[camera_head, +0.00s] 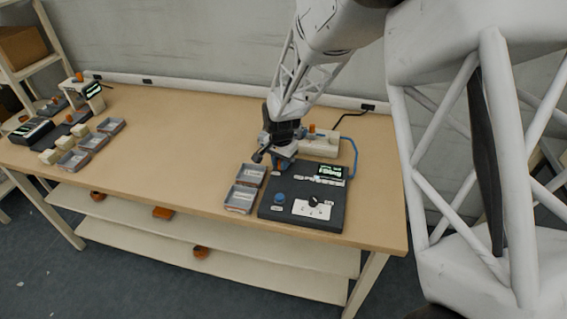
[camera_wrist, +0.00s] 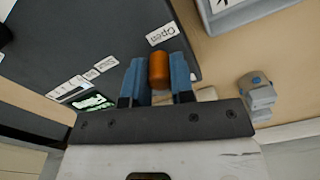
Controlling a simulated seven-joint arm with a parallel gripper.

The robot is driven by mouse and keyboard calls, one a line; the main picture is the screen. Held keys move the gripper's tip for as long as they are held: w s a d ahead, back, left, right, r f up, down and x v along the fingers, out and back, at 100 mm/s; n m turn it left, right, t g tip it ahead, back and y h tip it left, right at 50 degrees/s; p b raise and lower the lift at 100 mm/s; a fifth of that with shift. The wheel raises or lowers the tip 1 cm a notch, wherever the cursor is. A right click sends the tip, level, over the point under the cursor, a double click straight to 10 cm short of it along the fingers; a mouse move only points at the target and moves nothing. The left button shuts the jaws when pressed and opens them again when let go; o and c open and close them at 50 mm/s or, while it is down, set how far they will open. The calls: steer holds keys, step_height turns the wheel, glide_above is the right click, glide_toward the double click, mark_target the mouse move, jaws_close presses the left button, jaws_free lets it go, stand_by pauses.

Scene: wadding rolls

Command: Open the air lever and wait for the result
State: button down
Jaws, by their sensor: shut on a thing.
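The air lever's orange cylindrical knob (camera_wrist: 158,72) sits between my gripper's two blue fingers in the wrist view. My gripper (camera_wrist: 157,58) is shut on this knob. An "Open" label (camera_wrist: 163,35) lies just beyond the fingertips on the dark panel. In the head view my gripper (camera_head: 283,163) is at the back left of the dark control box (camera_head: 275,212) and hides most of the lever. The box's small screen (camera_head: 331,171) is lit with green text, too small to read; it also shows in the wrist view (camera_wrist: 92,101).
The box has a blue button (camera_head: 280,198) and a black dial (camera_head: 313,201). Two grey labelled trays (camera_head: 240,199) stand left of it. A white device (camera_head: 322,145) with an orange knob and a blue hose stands behind. The table's middle (camera_head: 180,150) is clear.

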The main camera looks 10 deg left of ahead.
steer(key=shift+w+a+m, duration=0.1)
steer(key=shift+a+m, duration=0.1)
steer(key=shift+m, duration=0.1)
steer(key=c, duration=1)
jaws_free()
steer(key=shift+o, duration=0.2)
steer(key=shift+r, duration=0.15)
steer(key=shift+r, duration=3.8)
steer(key=shift+d, duration=0.1)
